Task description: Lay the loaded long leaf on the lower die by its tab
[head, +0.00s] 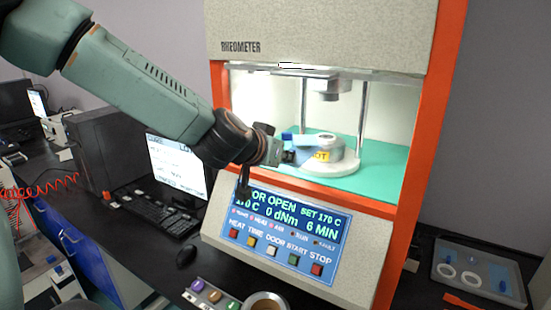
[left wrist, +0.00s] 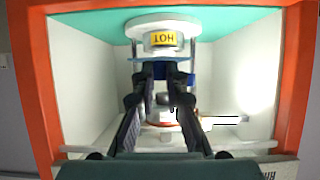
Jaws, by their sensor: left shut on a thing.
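The lower die (head: 345,160) is a pale round block with a yellow HOT label inside the open rheometer chamber. The label and die also show upside down in the left wrist view (left wrist: 163,24). My left gripper (head: 287,156) reaches into the chamber at the die's left side, shut on the long leaf. The leaf (head: 305,142) is a light blue strip running from the gripper towards the die top, with a darker blue bit at the gripper. Its tab is mostly hidden by the fingers. Whether the leaf touches the die is unclear. My right gripper is not in view.
The upper die (head: 333,88) hangs above, between metal columns. An orange frame (head: 410,160) borders the opening, with the control panel (head: 290,235) below. A tray (head: 478,272) with white rings stands at right. A monitor, keyboard and mouse (head: 187,256) are at left.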

